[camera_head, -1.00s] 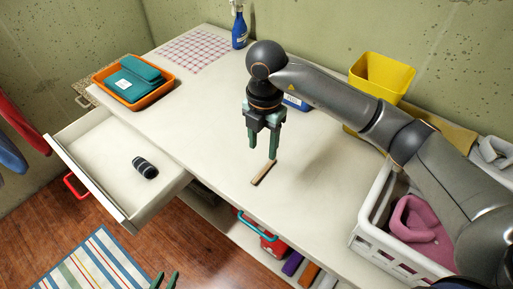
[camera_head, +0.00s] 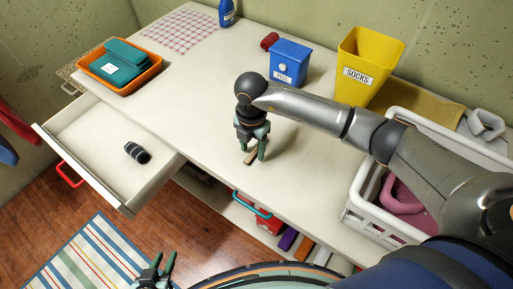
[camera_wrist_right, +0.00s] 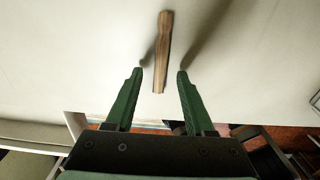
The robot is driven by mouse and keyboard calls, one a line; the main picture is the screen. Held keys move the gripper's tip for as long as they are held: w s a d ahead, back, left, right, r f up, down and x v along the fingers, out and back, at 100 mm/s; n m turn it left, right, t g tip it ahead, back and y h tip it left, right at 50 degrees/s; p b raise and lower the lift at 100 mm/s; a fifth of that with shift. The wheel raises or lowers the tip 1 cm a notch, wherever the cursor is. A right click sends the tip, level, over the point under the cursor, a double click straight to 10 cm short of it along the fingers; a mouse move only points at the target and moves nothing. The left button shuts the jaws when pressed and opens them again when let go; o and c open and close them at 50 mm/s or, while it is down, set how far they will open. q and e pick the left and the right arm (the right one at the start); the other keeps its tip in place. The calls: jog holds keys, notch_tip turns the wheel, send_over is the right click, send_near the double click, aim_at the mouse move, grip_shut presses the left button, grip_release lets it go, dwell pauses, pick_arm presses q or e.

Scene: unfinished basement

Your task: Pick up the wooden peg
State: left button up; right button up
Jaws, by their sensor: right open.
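The wooden peg (camera_head: 250,157) lies on the white worktop, partly hidden behind my right gripper's fingers in the head view. In the right wrist view the peg (camera_wrist_right: 163,52) shows as a slim brown stick, its near end between and slightly ahead of the green fingertips. My right gripper (camera_head: 252,154) points down over the peg, open, with a gap on each side of it; its fingers also show in the right wrist view (camera_wrist_right: 160,72). My left gripper (camera_head: 163,258) is low at the bottom of the head view, away from the worktop, its fingers apart and empty.
A blue labelled box (camera_head: 289,64), a yellow SOCKS bin (camera_head: 364,66) and a white basket (camera_head: 368,222) stand behind and right. An open drawer (camera_head: 90,150) holds a dark striped roll (camera_head: 137,152). An orange tray (camera_head: 146,80) sits far left. Worktop around the peg is clear.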

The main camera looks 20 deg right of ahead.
jog(key=shift+f, duration=0.5)
grip_shut()
